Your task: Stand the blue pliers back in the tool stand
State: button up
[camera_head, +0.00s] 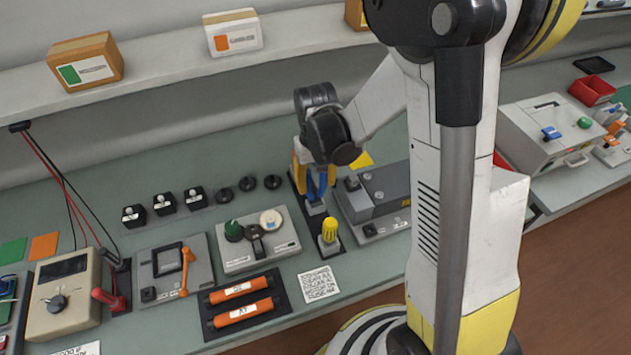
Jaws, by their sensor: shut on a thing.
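The blue pliers (321,186) are upright between the fingers of my gripper (314,178), which is shut on them. My gripper points down from above, and its wrist hides the top of the pliers. The lower end of the pliers is at a small grey holder of the tool stand (316,208) on a dark base strip. I cannot tell whether the pliers are inside the holder or just above it. A yellow-handled tool (330,231) stands in a grey holder just in front.
A grey device (376,198) is close on the right of the stand. A panel with knobs (257,240) is on the left. Two orange cartridges (240,287) lie in front left, and a printed label (321,284) lies in front. A shelf with boxes (233,32) runs behind.

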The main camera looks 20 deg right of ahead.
jog(key=shift+f+b, duration=0.35)
jog(key=shift+f, duration=0.05)
jog(key=o, duration=1.4)
jog(key=shift+o, duration=0.2)
jog(key=shift+r, duration=0.1)
notch_tip(320, 180, up, 12)
jog(key=shift+s, duration=0.1)
jog(key=s+r+t+b, duration=0.2)
jog(key=s+t+b, duration=0.3)
jog(key=s, duration=0.7)
jog(key=shift+s+t, duration=0.3)
jog(key=shift+t, duration=0.8)
